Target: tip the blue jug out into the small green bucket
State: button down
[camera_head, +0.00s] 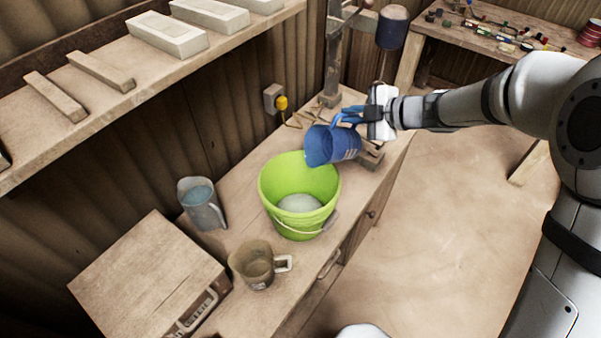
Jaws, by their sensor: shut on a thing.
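The blue jug (331,146) is held in the air at the upper right rim of the green bucket, tilted with its mouth towards the left. My gripper (356,117) is shut on the jug's handle side. The small green bucket (287,191) stands upright on the bench and has a pale, whitish content at its bottom. No stream from the jug is visible, and the inside of the jug cannot be made out.
A grey-blue jug (202,207) with bluish content stands left of the bucket. A brownish jug (256,265) stands in front of it. A wooden-topped box (150,280) is at lower left. A post (333,60) rises behind the held jug. A shelf (90,95) with pale blocks overhangs the left.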

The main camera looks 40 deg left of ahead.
jog(key=w+d+f+m+g+y+b, duration=0.1)
jog(key=w+f+m+g+y+b, duration=0.1)
jog(key=w+f+m+g, duration=0.3)
jog(key=w+d+f+m+y+b, duration=0.2)
jog(key=w+f+m+y, duration=0.1)
jog(key=w+f, duration=0.45)
jog(key=r, duration=0.1)
jog(key=r+p, duration=0.1)
jog(key=r, duration=0.1)
jog(key=r+p, duration=0.1)
jog(key=shift+s+a+r, duration=0.25)
jog(key=shift+r, duration=0.1)
dwell(0.3)
